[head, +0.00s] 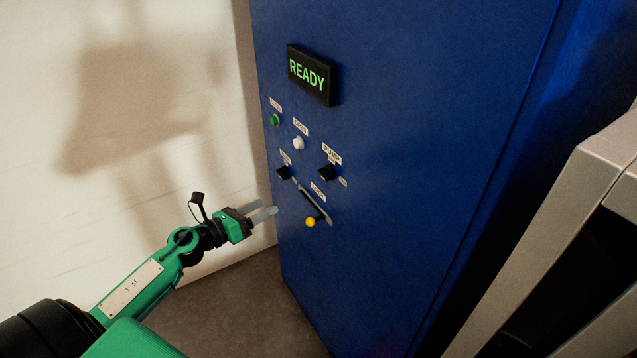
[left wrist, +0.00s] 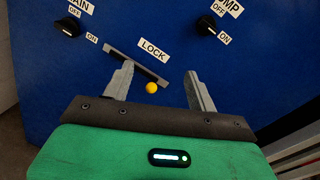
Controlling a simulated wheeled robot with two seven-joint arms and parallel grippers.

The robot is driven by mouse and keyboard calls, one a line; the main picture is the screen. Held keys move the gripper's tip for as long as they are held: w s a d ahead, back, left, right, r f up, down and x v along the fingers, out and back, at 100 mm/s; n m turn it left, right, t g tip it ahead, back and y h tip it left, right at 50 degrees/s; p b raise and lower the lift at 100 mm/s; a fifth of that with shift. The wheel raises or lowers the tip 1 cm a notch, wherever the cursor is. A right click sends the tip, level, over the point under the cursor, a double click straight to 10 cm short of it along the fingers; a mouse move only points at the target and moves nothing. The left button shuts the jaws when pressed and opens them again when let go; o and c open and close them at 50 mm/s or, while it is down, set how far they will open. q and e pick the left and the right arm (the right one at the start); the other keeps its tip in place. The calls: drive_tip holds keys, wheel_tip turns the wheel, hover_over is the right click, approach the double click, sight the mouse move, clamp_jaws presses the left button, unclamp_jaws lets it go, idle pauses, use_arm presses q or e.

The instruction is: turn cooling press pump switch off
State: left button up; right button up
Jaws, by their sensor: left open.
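The pump switch (head: 327,173) is a black rotary knob on the blue cabinet front, under a PUMP label. It also shows at the upper right of the left wrist view (left wrist: 207,25), with OFF above it and ON at its lower right. My right gripper is not in view.
The blue cabinet (head: 410,120) carries a lit READY display (head: 312,75), a green button (head: 275,120), a white button (head: 298,143) and a black MAIN knob (head: 284,173). A yellow-ended LOCK lever (head: 310,222) sits below the pump switch. A grey frame (head: 540,240) stands right.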

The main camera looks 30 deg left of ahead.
sight(321, 176)
use_arm(q)
drive_tip(key=d+r+m+g+h, duration=0.1)
drive_tip(key=d+r+m+h, duration=0.25)
drive_tip(key=r+m, duration=0.3)
drive_tip(key=shift+n+y, duration=0.25)
drive_tip(key=shift+y, duration=0.3)
drive_tip(key=p+x, duration=0.1)
drive_tip(key=x, duration=0.2)
drive_tip(key=p+x, duration=0.2)
drive_tip(key=x, duration=0.2)
drive_tip(key=p+x, duration=0.2)
drive_tip(key=x, duration=0.2)
drive_tip(key=shift+d+r, duration=0.3)
drive_tip(key=shift+d, duration=0.25)
drive_tip(key=shift+w+d+f, duration=0.1)
drive_tip(key=shift+w+d, duration=0.25)
drive_tip(key=shift+w, duration=0.25)
drive_tip(key=c, duration=1)
